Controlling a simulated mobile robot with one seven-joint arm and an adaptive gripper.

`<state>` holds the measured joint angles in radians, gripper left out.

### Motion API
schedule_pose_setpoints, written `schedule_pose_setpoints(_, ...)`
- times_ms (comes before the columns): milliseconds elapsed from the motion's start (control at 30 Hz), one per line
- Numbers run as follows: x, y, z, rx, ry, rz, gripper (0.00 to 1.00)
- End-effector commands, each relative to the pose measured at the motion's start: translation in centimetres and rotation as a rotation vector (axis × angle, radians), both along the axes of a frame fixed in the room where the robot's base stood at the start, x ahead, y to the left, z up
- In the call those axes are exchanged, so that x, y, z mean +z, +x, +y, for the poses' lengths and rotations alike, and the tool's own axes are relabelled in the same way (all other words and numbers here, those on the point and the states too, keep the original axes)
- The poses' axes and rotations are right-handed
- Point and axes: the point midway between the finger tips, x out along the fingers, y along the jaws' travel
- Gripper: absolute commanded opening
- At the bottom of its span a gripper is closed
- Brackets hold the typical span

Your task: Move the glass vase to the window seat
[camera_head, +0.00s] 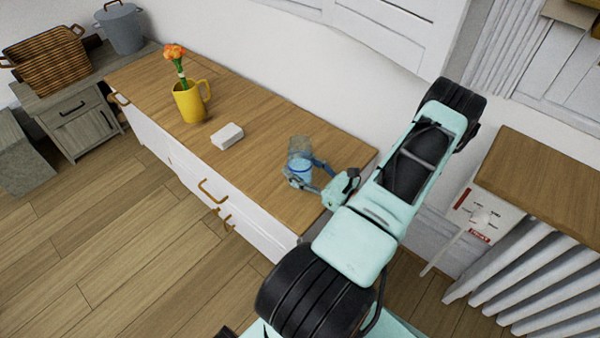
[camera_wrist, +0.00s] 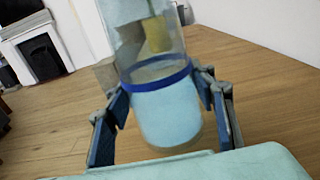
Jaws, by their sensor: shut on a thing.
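The glass vase (camera_head: 299,165) is a clear cylinder with a blue band and a pale blue lower part. It is upright between the fingers of my gripper (camera_head: 312,182), which is shut on it. In the wrist view the vase (camera_wrist: 165,100) fills the middle, with a finger of my gripper (camera_wrist: 160,115) on each side. The vase is over the right end of a long wooden-topped unit (camera_head: 255,165) with white drawer fronts. I cannot tell whether its base touches the top, or whether this unit is the window seat.
A yellow mug (camera_head: 188,104) with orange flowers and a white block (camera_head: 227,136) stand farther left on the unit's top. A wooden ledge (camera_head: 545,185) over a white radiator (camera_head: 540,275) is at the right. A basket (camera_head: 48,62) and grey pot (camera_head: 121,28) are at far left.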

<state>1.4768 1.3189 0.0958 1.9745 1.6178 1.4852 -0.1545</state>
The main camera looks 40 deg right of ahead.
Motion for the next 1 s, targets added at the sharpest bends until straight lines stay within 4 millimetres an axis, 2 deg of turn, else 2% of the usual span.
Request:
schedule_pose_setpoints(33,-1.32,-0.01,0.08,0.001,0.002,-0.002,0.07)
schedule_pose_setpoints(100,-1.94,0.0,0.05,0.001,0.0,-0.003,0.07)
schedule_pose_setpoints(500,-2.31,-0.03,0.05,0.001,-0.001,-0.003,0.07)
schedule_pose_setpoints(533,-2.3,-0.07,0.05,0.001,0.0,0.001,0.54)
schedule_pose_setpoints(667,-2.27,-0.08,0.06,0.001,0.0,0.001,0.68)
schedule_pose_setpoints(1000,-1.99,-0.08,0.06,0.001,0.0,0.001,0.68)
